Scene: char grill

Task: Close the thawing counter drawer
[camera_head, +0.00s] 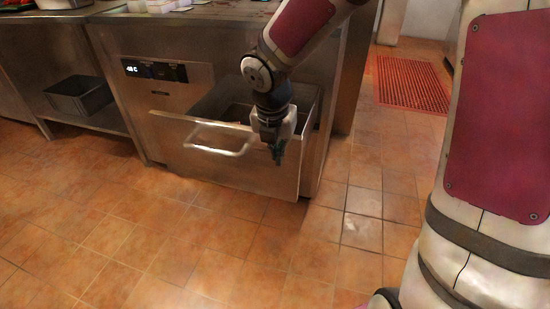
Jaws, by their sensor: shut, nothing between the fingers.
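The thawing counter (152,88) is a steel unit with a small display on its front. Its drawer (215,170) is pulled out, and part of its inside shows behind the front panel. A bar handle (222,150) is on the drawer front, left of my gripper. My gripper (277,158) points down at the right part of the drawer front, with its fingers shut and empty. I cannot tell whether it touches the panel. My wrist hides part of the drawer's inside.
A dark bin (78,96) sits on a low shelf at the left. A red floor mat (412,84) lies at the back right. Small light containers (158,6) stand on the countertop. The tiled floor before the drawer is clear. My own body fills the right side.

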